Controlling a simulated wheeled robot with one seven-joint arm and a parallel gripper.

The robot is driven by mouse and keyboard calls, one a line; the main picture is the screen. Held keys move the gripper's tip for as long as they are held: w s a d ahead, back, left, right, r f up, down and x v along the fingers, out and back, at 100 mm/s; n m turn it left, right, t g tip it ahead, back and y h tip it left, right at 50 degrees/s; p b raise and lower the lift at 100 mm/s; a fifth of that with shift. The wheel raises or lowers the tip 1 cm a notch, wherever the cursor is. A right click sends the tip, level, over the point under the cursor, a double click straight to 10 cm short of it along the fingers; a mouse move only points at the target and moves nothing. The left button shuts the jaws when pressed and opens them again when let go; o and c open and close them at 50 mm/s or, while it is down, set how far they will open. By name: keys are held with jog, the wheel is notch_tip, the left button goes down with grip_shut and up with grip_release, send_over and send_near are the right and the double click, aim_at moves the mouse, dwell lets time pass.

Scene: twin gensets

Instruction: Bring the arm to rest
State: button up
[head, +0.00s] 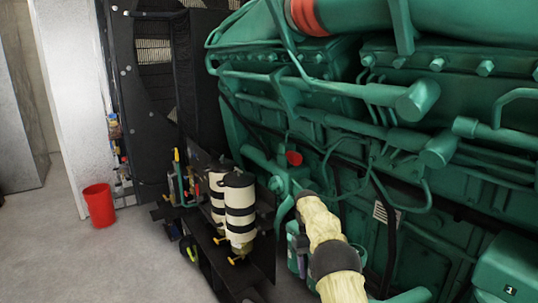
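My gripper is not clearly visible in the head view, so its opening and anything in it cannot be seen. A cream, wrinkled, tube-like shape with a dark band rises from the bottom edge, right of centre, in front of the green engine. I cannot tell whether it is part of my arm or a wrapped hose. The large green engine (300,100) with its pipes and bolts fills the middle and right.
Two cream cylinders with black bands (238,205) stand on a dark ledge beside the engine. A red bucket (99,205) stands on the grey floor at left, near a black panelled unit (140,90). A pale wall or column (75,80) is behind. Open floor lies at lower left.

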notch_tip(320, 180, up, 23)
jog(key=p, duration=2.1)
